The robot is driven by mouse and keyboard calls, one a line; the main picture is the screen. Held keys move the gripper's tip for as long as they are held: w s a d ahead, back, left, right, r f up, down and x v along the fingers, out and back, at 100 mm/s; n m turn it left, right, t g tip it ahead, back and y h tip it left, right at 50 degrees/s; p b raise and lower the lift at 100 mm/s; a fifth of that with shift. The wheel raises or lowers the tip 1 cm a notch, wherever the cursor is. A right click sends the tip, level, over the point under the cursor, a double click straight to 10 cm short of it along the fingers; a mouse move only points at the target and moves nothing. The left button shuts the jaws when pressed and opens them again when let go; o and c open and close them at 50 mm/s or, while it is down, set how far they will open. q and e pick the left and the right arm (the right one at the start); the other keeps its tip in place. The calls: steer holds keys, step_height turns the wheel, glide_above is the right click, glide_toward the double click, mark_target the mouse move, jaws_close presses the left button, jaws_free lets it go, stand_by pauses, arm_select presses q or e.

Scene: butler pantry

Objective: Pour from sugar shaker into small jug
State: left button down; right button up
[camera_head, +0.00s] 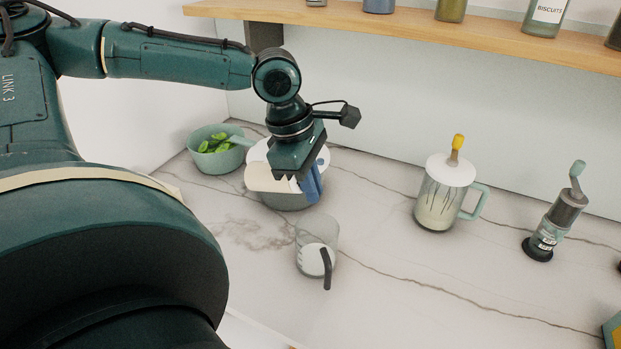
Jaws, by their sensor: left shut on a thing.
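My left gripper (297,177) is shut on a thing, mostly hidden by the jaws. A pale cream part (266,180) shows to the left of the jaws and a blue part (314,184) to the right. I take it for the sugar shaker, but cannot tell which parts belong to it or to the gripper. A clear glass vessel with a dark handle, likely the small jug (305,233), stands upright on the counter, below and slightly right of the gripper in the picture. White shows inside it. My right gripper is not in view.
A grey pot (285,202) stands behind the gripper. A green bowl of leaves (222,160) is to its left. A handled jar with a white lid (438,205) and a grinder (555,225) stand right. A wooden shelf (400,28) runs above. The marble counter's middle is clear.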

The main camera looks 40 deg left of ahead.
arm_select(q)
steer(key=shift+f+y, duration=0.1)
steer(key=shift+y, duration=0.2)
steer(key=shift+r, duration=0.2)
steer(key=shift+r+h+p, duration=0.35)
steer(key=shift+h+p, duration=0.35)
steer(key=shift+p, duration=0.5)
steer(key=shift+a+f+t+b, duration=0.2)
steer(key=shift+a+t+b, duration=0.1)
steer(key=shift+b, duration=0.1)
steer(key=shift+d+h, duration=0.2)
steer(key=shift+h, duration=0.3)
steer(key=shift+a+t+h, duration=0.1)
steer(key=shift+t+h, duration=0.2)
steer(key=shift+h, duration=0.1)
